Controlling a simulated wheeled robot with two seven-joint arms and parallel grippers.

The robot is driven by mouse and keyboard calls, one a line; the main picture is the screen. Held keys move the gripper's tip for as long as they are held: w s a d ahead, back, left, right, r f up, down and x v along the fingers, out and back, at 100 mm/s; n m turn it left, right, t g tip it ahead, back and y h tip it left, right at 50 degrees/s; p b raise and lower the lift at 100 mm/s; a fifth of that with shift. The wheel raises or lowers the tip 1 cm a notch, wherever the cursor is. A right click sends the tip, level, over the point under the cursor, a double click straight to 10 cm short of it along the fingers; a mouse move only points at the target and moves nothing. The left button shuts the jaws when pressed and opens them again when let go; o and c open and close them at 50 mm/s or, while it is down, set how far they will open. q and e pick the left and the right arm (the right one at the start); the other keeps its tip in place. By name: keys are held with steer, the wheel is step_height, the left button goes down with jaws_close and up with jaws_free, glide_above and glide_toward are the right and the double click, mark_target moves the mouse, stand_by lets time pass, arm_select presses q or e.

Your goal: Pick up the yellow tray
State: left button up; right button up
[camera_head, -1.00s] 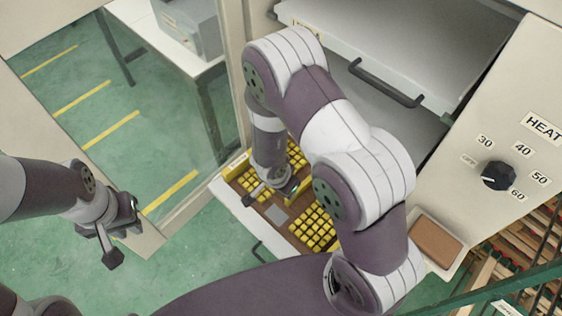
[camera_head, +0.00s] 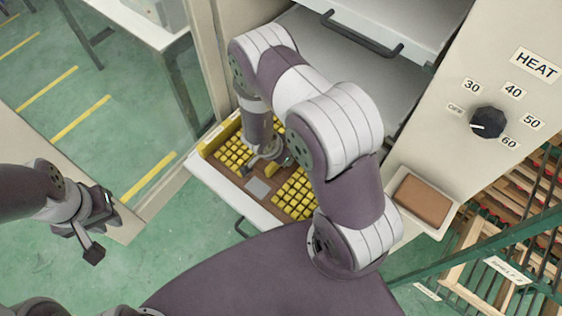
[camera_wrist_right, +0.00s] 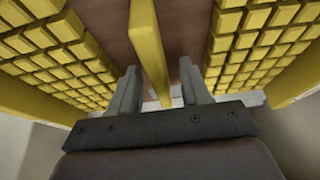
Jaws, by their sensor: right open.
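The yellow tray (camera_head: 232,131) has a brown floor, yellow side walls and rows of small yellow blocks. It rests on the pulled-out white bottom drawer of a heating cabinet. My right arm hides part of it in the head view. My right gripper (camera_head: 264,164) points down over its middle. In the right wrist view, the tray's yellow middle bar (camera_wrist_right: 148,45) runs between the two open fingers of the right gripper (camera_wrist_right: 158,85), with a gap visible on each side. My left gripper (camera_head: 84,234) hangs at the lower left, away from the tray; its finger gap is unclear.
Drawers with dark handles (camera_head: 362,36) stick out above and behind. The cabinet panel with a heat knob (camera_head: 487,122) is on the right, above a small brown-filled dish (camera_head: 423,199). A wooden rack (camera_head: 500,240) stands at the lower right. Green floor is clear at the left.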

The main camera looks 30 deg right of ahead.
jaws_close()
stand_by(1.4)
